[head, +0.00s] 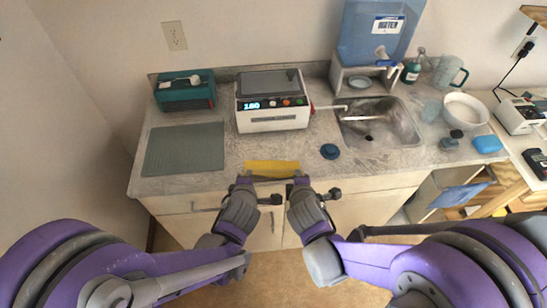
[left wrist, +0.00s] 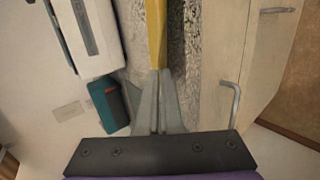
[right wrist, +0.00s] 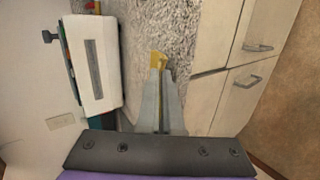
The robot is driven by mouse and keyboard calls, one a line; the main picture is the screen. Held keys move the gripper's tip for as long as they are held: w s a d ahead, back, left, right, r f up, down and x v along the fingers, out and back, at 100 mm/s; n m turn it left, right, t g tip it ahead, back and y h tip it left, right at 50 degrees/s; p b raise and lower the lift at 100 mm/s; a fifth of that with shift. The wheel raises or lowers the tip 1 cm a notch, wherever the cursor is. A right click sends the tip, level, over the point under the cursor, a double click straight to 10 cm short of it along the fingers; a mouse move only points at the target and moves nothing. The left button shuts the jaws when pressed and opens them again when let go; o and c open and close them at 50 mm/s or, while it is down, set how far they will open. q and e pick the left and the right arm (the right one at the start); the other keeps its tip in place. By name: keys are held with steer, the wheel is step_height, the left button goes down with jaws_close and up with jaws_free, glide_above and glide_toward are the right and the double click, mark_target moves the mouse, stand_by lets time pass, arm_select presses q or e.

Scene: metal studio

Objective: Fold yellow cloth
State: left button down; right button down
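The yellow cloth (head: 272,167) lies at the front edge of the grey counter, a narrow flat strip from side to side in the head view. My left gripper (head: 245,179) is at its front left end. In the left wrist view the fingers (left wrist: 159,73) are close together on the cloth, which runs upward from the tips as a strip (left wrist: 156,35). My right gripper (head: 300,179) is at its front right end. In the right wrist view the fingers (right wrist: 159,70) are closed on a small yellow end of the cloth (right wrist: 158,61). The fingers hide part of it.
A white machine with a display (head: 272,115) stands behind the cloth. A dark blue round object (head: 330,151) and the sink (head: 378,127) are to the right. Counter around the cloth is clear.

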arm_select(q)
steer(key=shift+s, duration=0.1)
arm_select(e)
steer(key=shift+s, duration=0.1)
arm_select(q)
steer(key=c, duration=0.7)
jaws_free()
arm_select(e)
steer(key=c, duration=0.7)
jaws_free()
arm_select(q)
steer(key=s+r, duration=0.2)
steer(key=r, duration=0.1)
steer(key=s+r, duration=0.2)
steer(key=r, duration=0.1)
steer(key=s+r, duration=0.2)
steer(key=r, duration=0.1)
arm_select(e)
steer(key=s+r, duration=0.2)
steer(key=r, duration=0.1)
steer(key=s+r, duration=0.2)
steer(key=r, duration=0.1)
steer(key=s+r, duration=0.2)
steer(key=r, duration=0.1)
